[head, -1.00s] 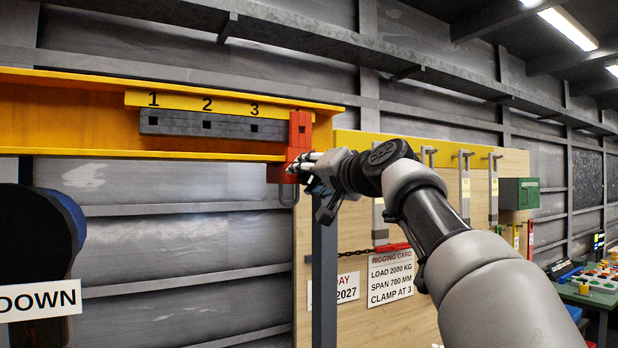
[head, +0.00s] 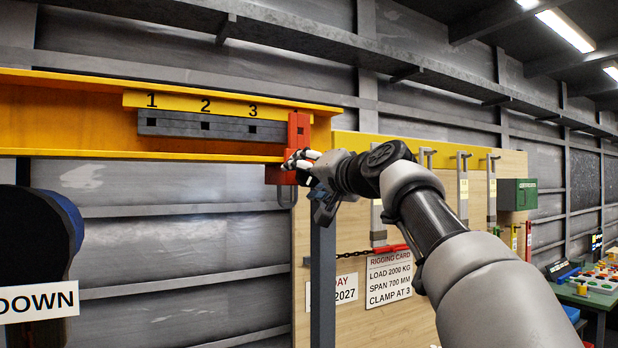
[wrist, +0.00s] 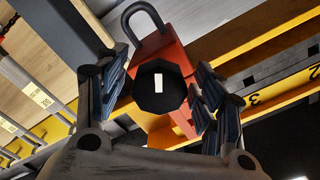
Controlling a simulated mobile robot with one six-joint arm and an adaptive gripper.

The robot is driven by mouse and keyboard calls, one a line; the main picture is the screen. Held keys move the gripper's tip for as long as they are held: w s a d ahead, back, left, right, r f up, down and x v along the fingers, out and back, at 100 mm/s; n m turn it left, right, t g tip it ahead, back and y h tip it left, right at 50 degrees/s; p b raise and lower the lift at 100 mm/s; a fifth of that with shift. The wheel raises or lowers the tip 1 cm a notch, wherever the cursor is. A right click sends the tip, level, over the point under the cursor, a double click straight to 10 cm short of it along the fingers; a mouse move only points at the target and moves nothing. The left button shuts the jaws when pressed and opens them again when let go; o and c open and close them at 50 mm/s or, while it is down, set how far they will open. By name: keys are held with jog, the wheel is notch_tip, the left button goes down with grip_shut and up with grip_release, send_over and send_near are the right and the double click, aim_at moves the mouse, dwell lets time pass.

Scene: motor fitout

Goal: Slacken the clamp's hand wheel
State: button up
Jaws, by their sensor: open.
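The red clamp (head: 299,130) sits at the right end of the yellow beam (head: 90,108), to the right of the number 3, with a grey shackle (head: 287,196) hanging below. In the wrist view, its hand wheel (wrist: 150,88) is a dark, many-sided disc with a white mark, in front of the red clamp body (wrist: 172,56). My gripper (head: 299,163) is at the clamp in the head view. In the wrist view, my gripper (wrist: 162,95) is open, with one finger on each side of the wheel. Gaps show between fingers and wheel. The wheel is hidden in the head view.
A grey bar (head: 210,126) with square holes runs along the beam under numbers 1, 2 and 3. A grey post (head: 323,265) stands below the gripper. A wooden board (head: 375,320) with a rigging card (head: 388,276) and hanging tools is behind my arm.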

jog(key=shift+d, duration=0.1)
jog(key=v, duration=1.2)
